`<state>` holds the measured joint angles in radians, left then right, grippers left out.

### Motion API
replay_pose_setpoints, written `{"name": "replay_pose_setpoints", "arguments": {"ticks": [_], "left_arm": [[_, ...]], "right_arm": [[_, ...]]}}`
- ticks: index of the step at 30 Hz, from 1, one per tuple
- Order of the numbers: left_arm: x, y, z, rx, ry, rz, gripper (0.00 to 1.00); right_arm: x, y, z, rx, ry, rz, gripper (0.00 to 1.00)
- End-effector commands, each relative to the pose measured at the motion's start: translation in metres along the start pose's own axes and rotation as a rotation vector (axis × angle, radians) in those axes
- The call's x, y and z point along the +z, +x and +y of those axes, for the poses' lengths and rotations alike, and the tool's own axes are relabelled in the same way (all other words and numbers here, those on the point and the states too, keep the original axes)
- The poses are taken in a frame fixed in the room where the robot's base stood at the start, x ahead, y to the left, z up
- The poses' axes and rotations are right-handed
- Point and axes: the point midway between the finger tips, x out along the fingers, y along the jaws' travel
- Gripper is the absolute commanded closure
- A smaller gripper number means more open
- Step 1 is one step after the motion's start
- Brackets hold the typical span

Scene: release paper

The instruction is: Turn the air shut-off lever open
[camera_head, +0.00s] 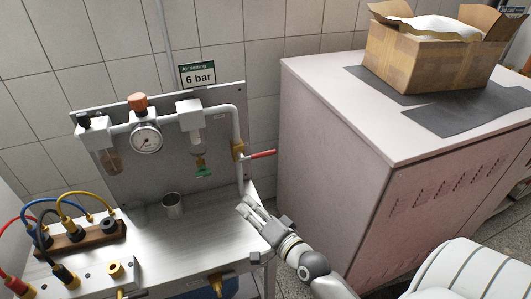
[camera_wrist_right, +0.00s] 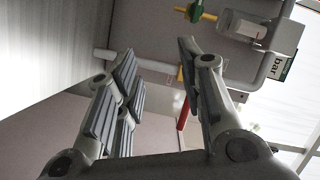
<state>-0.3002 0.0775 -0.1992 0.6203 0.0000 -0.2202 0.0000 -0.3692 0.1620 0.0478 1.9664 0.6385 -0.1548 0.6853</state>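The red air shut-off lever (camera_head: 262,154) sticks out to the right from a yellow valve (camera_head: 238,150) on the grey vertical pipe, crosswise to the pipe. My right gripper (camera_head: 247,207) is below the lever in the head view, apart from it. In the right wrist view my right gripper (camera_wrist_right: 158,60) has its fingers spread wide with nothing between them. The red lever (camera_wrist_right: 183,115) shows there partly behind the right-hand finger, and the yellow valve (camera_wrist_right: 180,73) is partly hidden by it. My left gripper is not in view.
A panel with a pressure gauge (camera_head: 146,139) and a "6 bar" sign (camera_head: 198,75) stands behind the bench (camera_head: 200,240). A cabinet (camera_head: 335,160) with an open box (camera_head: 425,58) stands close on the right.

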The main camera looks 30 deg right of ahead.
Motion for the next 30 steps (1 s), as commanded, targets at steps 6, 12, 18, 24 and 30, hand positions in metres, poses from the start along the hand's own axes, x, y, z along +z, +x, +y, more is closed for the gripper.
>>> {"name": "replay_pose_setpoints", "arguments": {"ticks": [6,12,18,24,30], "left_arm": [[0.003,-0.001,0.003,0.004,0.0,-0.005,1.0],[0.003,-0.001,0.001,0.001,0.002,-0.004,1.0],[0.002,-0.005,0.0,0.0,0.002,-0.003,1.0],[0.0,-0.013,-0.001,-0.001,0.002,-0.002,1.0],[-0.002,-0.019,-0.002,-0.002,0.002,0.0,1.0]], "right_arm": [[-0.074,0.004,-0.002,-0.154,0.276,0.261,0.65],[-0.106,-0.002,0.001,-0.225,0.384,0.374,0.65],[-0.115,0.008,-0.002,-0.235,0.395,0.386,0.65],[-0.128,0.037,-0.008,-0.235,0.393,0.385,0.65],[-0.141,0.066,-0.012,-0.234,0.392,0.385,0.65]]}}
